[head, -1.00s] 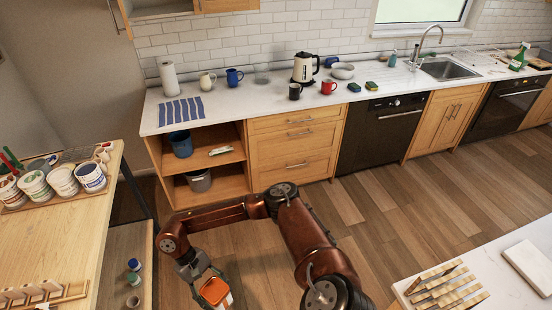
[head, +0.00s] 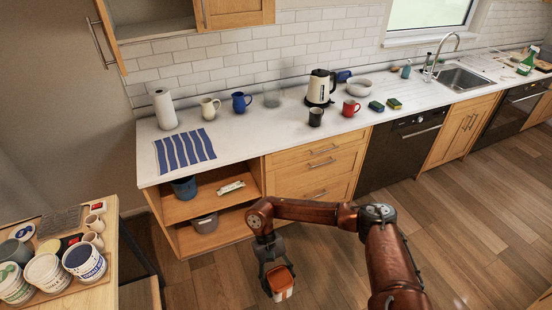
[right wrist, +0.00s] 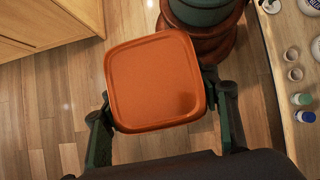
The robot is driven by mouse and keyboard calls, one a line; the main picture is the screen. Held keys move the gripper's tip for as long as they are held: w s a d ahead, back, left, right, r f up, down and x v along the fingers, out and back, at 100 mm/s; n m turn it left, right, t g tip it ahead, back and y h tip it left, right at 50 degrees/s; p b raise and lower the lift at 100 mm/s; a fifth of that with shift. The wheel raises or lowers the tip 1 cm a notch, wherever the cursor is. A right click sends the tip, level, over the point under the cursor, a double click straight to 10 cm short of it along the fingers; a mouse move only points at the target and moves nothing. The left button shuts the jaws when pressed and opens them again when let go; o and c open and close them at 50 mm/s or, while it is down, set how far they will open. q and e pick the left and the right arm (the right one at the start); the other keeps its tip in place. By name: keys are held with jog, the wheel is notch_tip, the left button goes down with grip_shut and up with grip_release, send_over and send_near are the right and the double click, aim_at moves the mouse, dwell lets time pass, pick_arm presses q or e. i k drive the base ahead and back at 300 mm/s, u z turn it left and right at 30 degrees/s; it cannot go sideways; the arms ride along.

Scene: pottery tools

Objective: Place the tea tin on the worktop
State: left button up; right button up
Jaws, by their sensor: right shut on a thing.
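The tea tin (head: 281,281) is a small box with an orange lid and a pale side, held low over the wooden floor in front of the cabinets. My right gripper (head: 272,272) is shut on it. In the right wrist view the tin's square orange lid (right wrist: 158,80) fills the middle, between the two dark fingers. The white worktop (head: 240,140) runs along the tiled wall, above and behind the tin. My left gripper is not in view.
On the worktop are a striped blue cloth (head: 185,150), paper towel roll (head: 164,108), kettle (head: 319,88), black mug (head: 315,117) and red mug (head: 350,108). The front stretch between cloth and black mug is clear. A wooden table (head: 100,296) with pots stands at left.

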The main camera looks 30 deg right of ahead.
aim_at(251, 123)
jog(key=z, duration=0.2)
jog(key=i, duration=1.35)
jog(key=z, duration=0.15)
